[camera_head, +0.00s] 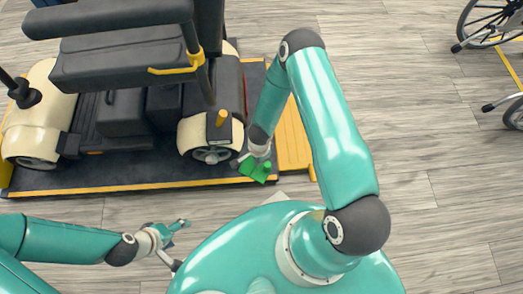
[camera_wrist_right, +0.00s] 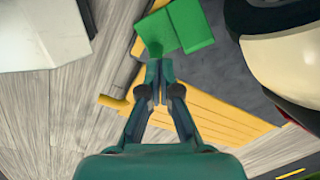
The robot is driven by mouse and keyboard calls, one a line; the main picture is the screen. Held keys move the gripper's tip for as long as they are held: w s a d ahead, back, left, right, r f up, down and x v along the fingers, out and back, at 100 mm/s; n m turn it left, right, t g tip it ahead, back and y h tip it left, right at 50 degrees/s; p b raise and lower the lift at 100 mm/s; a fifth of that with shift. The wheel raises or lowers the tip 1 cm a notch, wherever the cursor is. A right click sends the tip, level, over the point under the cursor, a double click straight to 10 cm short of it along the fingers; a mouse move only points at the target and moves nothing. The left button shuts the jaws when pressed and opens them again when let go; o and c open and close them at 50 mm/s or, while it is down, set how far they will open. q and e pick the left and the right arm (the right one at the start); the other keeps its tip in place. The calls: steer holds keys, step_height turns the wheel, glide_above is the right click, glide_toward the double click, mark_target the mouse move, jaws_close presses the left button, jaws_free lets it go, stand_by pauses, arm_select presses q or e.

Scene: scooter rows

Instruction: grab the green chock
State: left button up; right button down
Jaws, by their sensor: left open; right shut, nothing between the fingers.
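The green chock (camera_head: 254,171) lies by the front edge of the dark platform, beside the scooter's wheel. A short green knob stands up from it. The chock (camera_wrist_right: 188,27) also shows at the top of the right wrist view, with its knob just beyond my fingertips. My right gripper (camera_wrist_right: 158,70) is shut and empty, pointing at the chock; whether it touches the knob I cannot tell. In the head view the right gripper (camera_head: 246,160) is close above the chock and partly hidden. My left gripper (camera_head: 177,242) is open and empty, low over the floor, left of the chock.
The scooter (camera_head: 128,100), cream and dark grey, stands on the dark platform (camera_head: 130,182) with yellow edging. A yellow ramp (camera_head: 292,140) lies right of it. A wheelchair (camera_head: 490,25) is at the far right. Open wooden floor (camera_head: 430,190) lies between.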

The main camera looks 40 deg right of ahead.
steer(key=f+m+b, duration=0.1)
steer(key=f, duration=0.3)
steer(key=d+f+m+b, duration=0.1)
steer(key=f+b, duration=0.1)
steer(key=f, duration=0.3)
steer(key=f+m+b, duration=0.1)
steer(key=f+b, duration=0.1)
steer(key=f, duration=0.3)
steer(key=shift+w+d, duration=0.15)
steer(key=shift+d, duration=0.2)
arm_select(q)
step_height(320, 180, down, 6)
steer(key=shift+f, duration=0.2)
steer(key=shift+s, duration=0.1)
arm_select(e)
steer(key=d, duration=0.2)
steer(key=s+d, duration=0.1)
steer(key=d, duration=0.2)
steer(key=s+d, duration=0.1)
steer(key=d, duration=0.1)
steer(key=shift+d+b, duration=0.2)
steer(key=shift+b, duration=0.15)
steer(key=shift+s+d, duration=0.1)
steer(key=shift+d, duration=0.3)
arm_select(q)
steer(key=shift+f, duration=0.2)
arm_select(e)
steer(key=shift+r, duration=0.15)
